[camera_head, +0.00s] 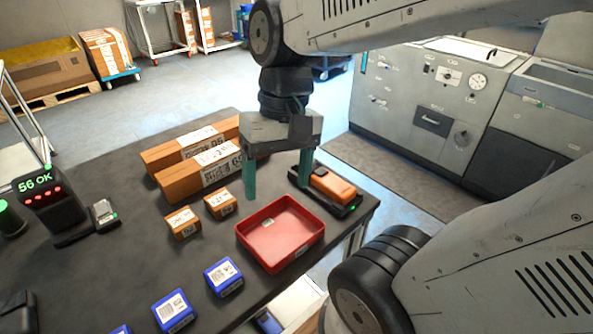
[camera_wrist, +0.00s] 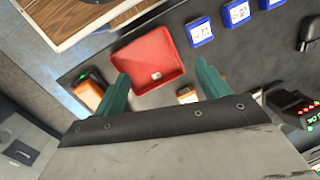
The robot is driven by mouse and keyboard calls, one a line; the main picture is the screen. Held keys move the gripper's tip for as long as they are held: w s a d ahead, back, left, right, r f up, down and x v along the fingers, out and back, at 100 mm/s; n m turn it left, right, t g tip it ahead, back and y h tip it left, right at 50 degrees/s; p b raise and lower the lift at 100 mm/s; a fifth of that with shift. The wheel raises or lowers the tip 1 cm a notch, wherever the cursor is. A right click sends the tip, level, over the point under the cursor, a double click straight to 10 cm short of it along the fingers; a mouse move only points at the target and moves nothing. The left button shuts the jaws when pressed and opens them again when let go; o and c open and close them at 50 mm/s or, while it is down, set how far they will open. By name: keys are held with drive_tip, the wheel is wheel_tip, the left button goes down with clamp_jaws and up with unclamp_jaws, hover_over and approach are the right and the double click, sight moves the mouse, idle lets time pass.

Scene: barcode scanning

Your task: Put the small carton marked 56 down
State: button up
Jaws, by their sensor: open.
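My gripper (camera_head: 277,190) is open and empty above the red tray; its two green fingers also show in the wrist view (camera_wrist: 162,70), spread apart over the tray. Two small brown cartons, one at the left (camera_head: 182,222) and one nearer the tray (camera_head: 220,204), sit on the dark table left of the tray. Their printed marks are too small to read, so I cannot tell which carton is marked 56. The red tray (camera_head: 244,237) holds only a small pale patch or item. The display (camera_head: 38,182) at the left reads "56 OK".
Two long brown cartons (camera_head: 190,148) lie behind the small ones. Several blue boxes (camera_head: 223,277) stand along the front. An orange block on a black base (camera_head: 345,208) with a green light sits at the table's right edge. Bare table lies left of the small cartons.

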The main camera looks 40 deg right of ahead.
drive_tip(key=shift+o, duration=0.5)
drive_tip(key=s+n, duration=0.1)
drive_tip(key=s+d+r+t+h, duration=0.1)
drive_tip(key=s+n+t+h, duration=0.1)
drive_tip(key=shift+d+r+n, duration=0.25)
drive_tip(key=shift+r+n, duration=0.05)
drive_tip(key=g, duration=0.2)
hover_over(220, 198)
drive_tip(key=f, duration=1.1)
drive_tip(key=shift+w+d, duration=0.1)
drive_tip(key=shift+w, duration=0.2)
drive_tip(key=shift+w+f+t, duration=0.15)
drive_tip(key=shift+t, duration=0.25)
drive_tip(key=f, duration=0.5)
drive_tip(key=s+f, duration=0.1)
drive_tip(key=f, duration=0.1)
drive_tip(key=shift+f, duration=0.15)
drive_tip(key=c, duration=1.2)
drive_tip(key=shift+c, duration=0.2)
